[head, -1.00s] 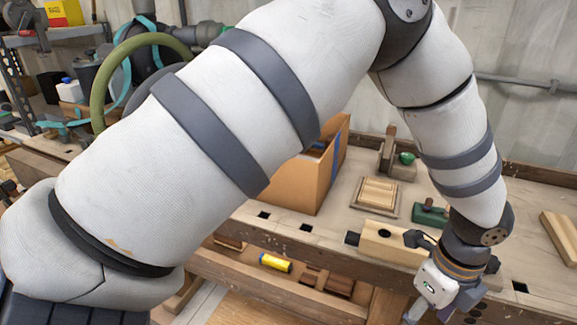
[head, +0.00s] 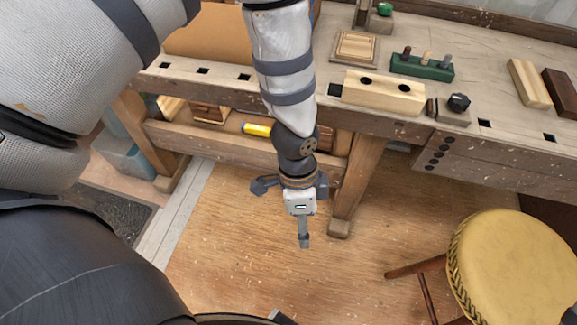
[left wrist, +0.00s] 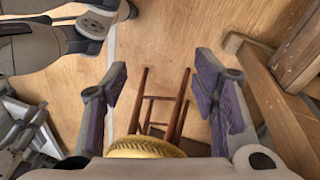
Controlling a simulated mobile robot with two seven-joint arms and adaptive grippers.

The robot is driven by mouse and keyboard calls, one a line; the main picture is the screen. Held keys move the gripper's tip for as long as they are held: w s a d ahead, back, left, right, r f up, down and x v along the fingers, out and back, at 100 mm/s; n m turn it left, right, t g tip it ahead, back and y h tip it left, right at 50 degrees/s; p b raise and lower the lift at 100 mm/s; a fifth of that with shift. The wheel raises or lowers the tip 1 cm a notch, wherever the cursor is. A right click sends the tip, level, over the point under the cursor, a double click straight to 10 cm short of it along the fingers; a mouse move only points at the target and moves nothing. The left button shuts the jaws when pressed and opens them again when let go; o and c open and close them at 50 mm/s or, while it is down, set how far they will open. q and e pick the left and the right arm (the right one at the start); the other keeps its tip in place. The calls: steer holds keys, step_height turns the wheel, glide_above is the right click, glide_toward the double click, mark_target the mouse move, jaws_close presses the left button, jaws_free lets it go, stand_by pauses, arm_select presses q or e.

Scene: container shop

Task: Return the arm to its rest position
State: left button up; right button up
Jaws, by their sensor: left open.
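My left arm (head: 283,60) comes in from the left, bends, and hangs down in front of the workbench (head: 300,95). My left gripper (head: 304,235) points down over the wooden floor, in front of the bench edge and near a bench leg. In the left wrist view its two purple-padded fingers (left wrist: 162,92) stand wide apart with nothing between them close up; floor and stool legs show beyond. My right gripper cannot be made out in either view.
A round yellow-topped stool (head: 515,265) stands at the lower right; it also shows in the left wrist view (left wrist: 148,149). On the bench are a pale wooden block (head: 383,93) and a green peg holder (head: 422,67). A yellow cylinder (head: 257,129) lies on the lower shelf. Floor left of the stool is clear.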

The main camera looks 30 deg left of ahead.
arm_select(q)
steer(key=shift+s+a+f+n, duration=0.2)
steer(key=shift+s+n, duration=0.1)
steer(key=shift+s, duration=0.1)
